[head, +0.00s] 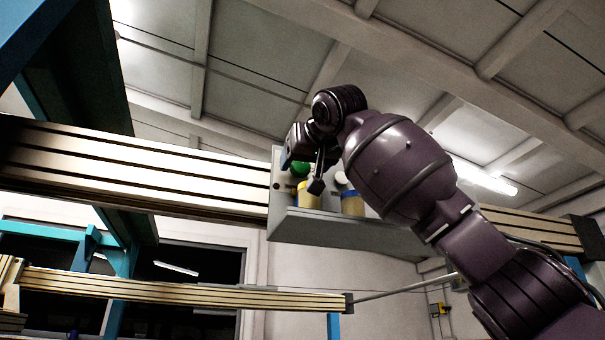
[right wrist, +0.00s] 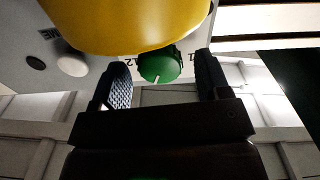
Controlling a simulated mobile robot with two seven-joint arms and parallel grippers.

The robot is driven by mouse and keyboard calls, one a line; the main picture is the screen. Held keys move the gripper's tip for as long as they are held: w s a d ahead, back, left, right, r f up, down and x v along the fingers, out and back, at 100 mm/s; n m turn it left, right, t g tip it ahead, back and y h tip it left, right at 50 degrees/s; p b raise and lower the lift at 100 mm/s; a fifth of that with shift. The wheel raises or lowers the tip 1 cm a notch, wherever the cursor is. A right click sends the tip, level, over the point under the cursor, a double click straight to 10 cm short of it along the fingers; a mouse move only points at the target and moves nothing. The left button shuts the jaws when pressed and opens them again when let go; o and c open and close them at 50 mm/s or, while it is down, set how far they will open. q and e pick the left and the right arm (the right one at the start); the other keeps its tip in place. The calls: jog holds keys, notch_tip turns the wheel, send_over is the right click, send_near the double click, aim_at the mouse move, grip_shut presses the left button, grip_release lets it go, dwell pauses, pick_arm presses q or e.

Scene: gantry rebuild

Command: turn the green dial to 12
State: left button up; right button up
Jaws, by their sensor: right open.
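The green dial (head: 300,169) is on a grey panel, partly hidden by my right gripper (head: 302,173) in the head view. In the right wrist view the green dial (right wrist: 160,64) shows between the two open fingers of my right gripper (right wrist: 162,88), a little beyond their tips. I cannot tell whether a finger touches it. A white mark is on its edge. Printed numerals, one reading 12 (right wrist: 125,62), stand beside it on the panel. A yellow container hides part of the dial's surroundings. My left gripper is not in view.
A white round part (right wrist: 72,66) and a black one (right wrist: 36,62) are on the panel. A striped beam (head: 140,165) runs left of it.

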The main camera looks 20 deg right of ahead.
jog(key=shift+w, duration=0.45)
jog(key=shift+s, duration=0.1)
jog(key=shift+c, duration=0.3)
jog(key=c, duration=0.9)
